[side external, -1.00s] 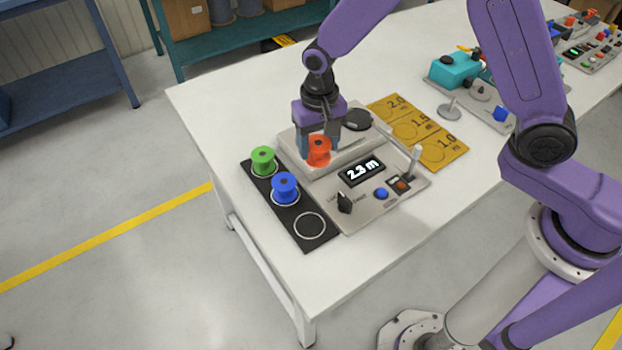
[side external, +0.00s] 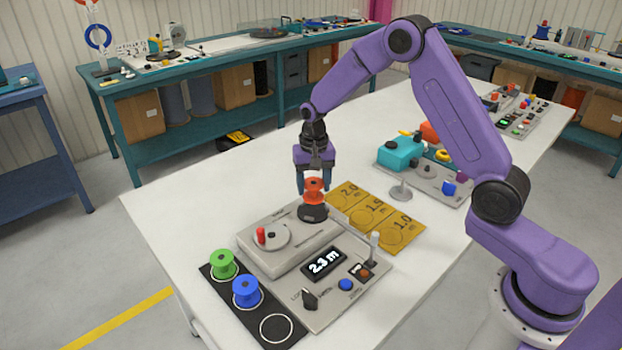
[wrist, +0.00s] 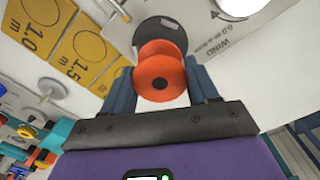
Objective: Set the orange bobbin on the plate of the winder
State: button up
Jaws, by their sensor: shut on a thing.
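The orange bobbin (side external: 314,184) is between the blue fingers of my gripper (side external: 314,187), which is shut on it. The bobbin is upright over the dark round plate (side external: 312,213) at the back end of the grey winder (side external: 290,250). In the side view its lower end seems to meet the plate; I cannot tell if it touches. In the wrist view the bobbin (wrist: 160,72) sits between the fingertips (wrist: 163,85) and partly covers the dark plate (wrist: 160,27). The winder's crank disc (side external: 275,237) has a red knob, and its display reads 2.3 m.
A black strip holds the green bobbin (side external: 223,263) and the blue bobbin (side external: 246,290), with an empty ring (side external: 277,329) at its front. Yellow length cards (side external: 376,215) lie right of the winder. A lever (side external: 374,248) stands on the panel. A teal device (side external: 401,153) is behind.

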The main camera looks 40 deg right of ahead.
aim_at(313, 196)
jog(key=shift+f, duration=0.9)
jog(key=shift+f, duration=0.1)
jog(key=shift+f, duration=1.15)
jog(key=o, duration=1.1)
jog(key=shift+o, duration=0.2)
jog(key=shift+r, duration=0.15)
notch_tip(313, 196, up, 8)
jog(key=shift+f, duration=0.1)
